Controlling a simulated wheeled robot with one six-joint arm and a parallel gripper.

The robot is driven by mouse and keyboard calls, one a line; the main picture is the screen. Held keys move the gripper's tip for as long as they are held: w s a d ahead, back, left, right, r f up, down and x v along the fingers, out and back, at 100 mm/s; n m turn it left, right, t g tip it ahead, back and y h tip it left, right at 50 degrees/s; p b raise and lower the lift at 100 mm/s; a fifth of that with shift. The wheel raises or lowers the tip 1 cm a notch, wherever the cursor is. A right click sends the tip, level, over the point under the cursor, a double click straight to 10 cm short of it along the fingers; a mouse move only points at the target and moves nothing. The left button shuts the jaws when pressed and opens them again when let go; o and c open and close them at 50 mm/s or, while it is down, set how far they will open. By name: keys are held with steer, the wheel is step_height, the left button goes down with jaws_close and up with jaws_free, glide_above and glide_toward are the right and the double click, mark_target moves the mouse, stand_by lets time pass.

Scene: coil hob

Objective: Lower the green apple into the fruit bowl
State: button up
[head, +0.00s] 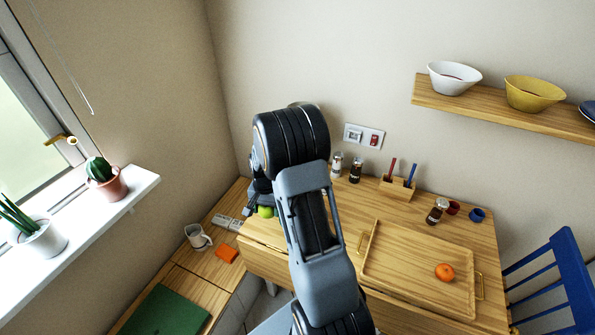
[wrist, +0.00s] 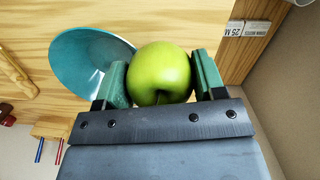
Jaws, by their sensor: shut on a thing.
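The green apple (wrist: 160,72) is held between the two green pads of my gripper (wrist: 161,78) in the wrist view. In the head view the apple (head: 265,211) shows just left of my arm, near the table's left end. The teal fruit bowl (wrist: 82,52) is on the wooden surface in the wrist view, left of the apple and partly covered by it and the left finger. The apple overlaps the bowl's right edge in that picture; the gap in height is unclear. In the head view the bowl is hidden behind my arm.
A wooden tray (head: 375,268) with an orange fruit (head: 444,272) lies on the table's right half. Two shakers (head: 346,169) and a pen holder (head: 397,188) stand along the back.

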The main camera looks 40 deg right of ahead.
steer(key=s+d+r+m+t+p, duration=0.1)
steer(key=s+d+r+m+p, duration=0.15)
steer(key=d+r+m, duration=0.7)
step_height(320, 180, down, 10)
steer(key=b, duration=0.7)
steer(key=shift+s+d+y+b, duration=0.15)
steer(key=shift+d+y+b, duration=0.05)
steer(key=shift+y+b, duration=0.15)
steer(key=shift+f, duration=0.1)
steer(key=shift+f+b, duration=1.6)
steer(key=shift+f, duration=0.6)
steer(key=shift+f+b, duration=0.6)
steer(key=shift+f, duration=0.3)
steer(key=o, duration=1)
